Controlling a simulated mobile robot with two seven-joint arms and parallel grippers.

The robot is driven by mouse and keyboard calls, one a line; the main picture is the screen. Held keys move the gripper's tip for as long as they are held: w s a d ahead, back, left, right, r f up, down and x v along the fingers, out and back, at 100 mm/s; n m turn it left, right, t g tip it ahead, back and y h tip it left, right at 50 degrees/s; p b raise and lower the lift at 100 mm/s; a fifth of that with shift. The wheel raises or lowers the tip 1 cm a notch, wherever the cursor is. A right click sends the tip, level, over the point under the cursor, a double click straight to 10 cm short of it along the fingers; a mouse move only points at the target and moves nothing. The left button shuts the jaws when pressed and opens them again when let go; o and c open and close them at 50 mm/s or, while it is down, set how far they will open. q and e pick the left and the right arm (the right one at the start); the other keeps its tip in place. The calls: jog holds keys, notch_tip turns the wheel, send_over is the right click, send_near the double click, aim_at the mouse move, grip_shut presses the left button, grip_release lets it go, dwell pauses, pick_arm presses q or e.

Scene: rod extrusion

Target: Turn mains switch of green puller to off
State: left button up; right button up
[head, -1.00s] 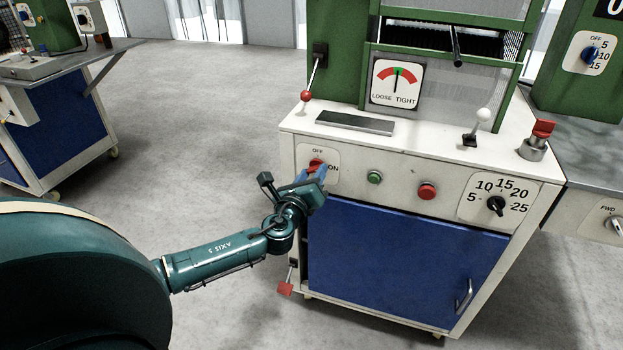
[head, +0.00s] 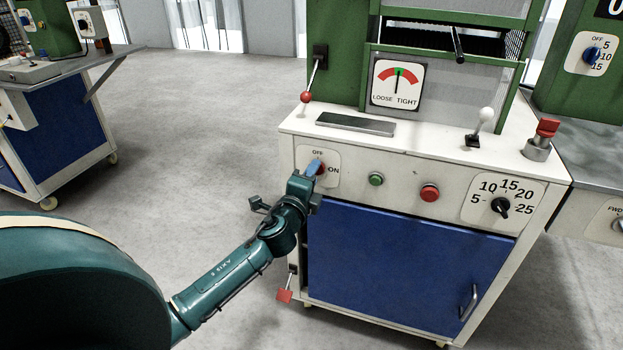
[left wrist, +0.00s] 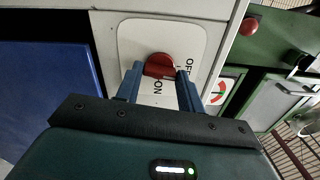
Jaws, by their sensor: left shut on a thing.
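The green puller's mains switch is a red rotary knob (head: 322,169) on a white plate with OFF above it and ON to its right. In the left wrist view the red knob (left wrist: 158,66) sits between the two blue fingers. My left gripper (head: 314,168) is shut on the knob at the puller's front panel, and its fingers partly hide it in the head view. The left gripper (left wrist: 159,74) also shows in the left wrist view. I cannot tell exactly which label the knob points to. My right gripper is not in view.
A green button (head: 376,180), a red button (head: 429,193) and a black dial (head: 500,206) are to the right on the same panel. A red-knobbed lever (head: 306,97) stands above the switch. Open floor (head: 210,120) lies left of the cabinet.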

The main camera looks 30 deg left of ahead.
pick_arm(q)
jog(key=shift+n, duration=0.8)
jog(key=o, duration=1)
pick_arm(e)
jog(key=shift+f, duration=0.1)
pick_arm(q)
jog(key=v, duration=1.3)
jog(key=shift+p, duration=0.35)
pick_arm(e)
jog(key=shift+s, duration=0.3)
pick_arm(q)
jog(key=shift+s+a, duration=0.1)
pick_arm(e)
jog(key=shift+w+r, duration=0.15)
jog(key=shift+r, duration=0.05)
